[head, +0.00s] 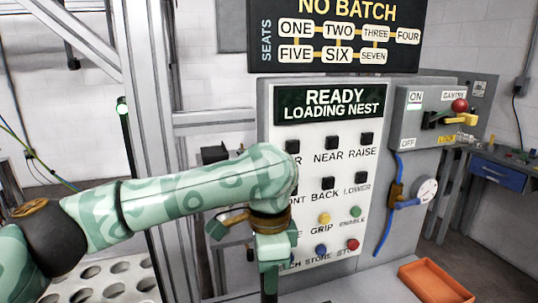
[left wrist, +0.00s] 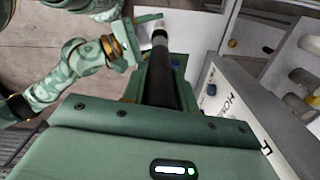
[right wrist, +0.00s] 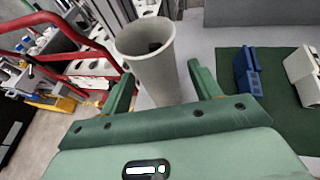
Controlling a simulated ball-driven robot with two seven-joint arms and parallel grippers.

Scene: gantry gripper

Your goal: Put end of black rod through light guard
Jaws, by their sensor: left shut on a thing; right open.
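My left gripper (head: 270,262) hangs low in front of the button panel in the head view. In the left wrist view my left gripper (left wrist: 160,75) is shut on a black rod (left wrist: 161,82), which runs away from the palm to a pale end.
The panel (head: 325,180) reads "READY LOADING NEST". An orange tray (head: 436,283) lies at lower right. In the right wrist view, red rails (right wrist: 60,60) are left and a blue block (right wrist: 246,75) sits on green matting.

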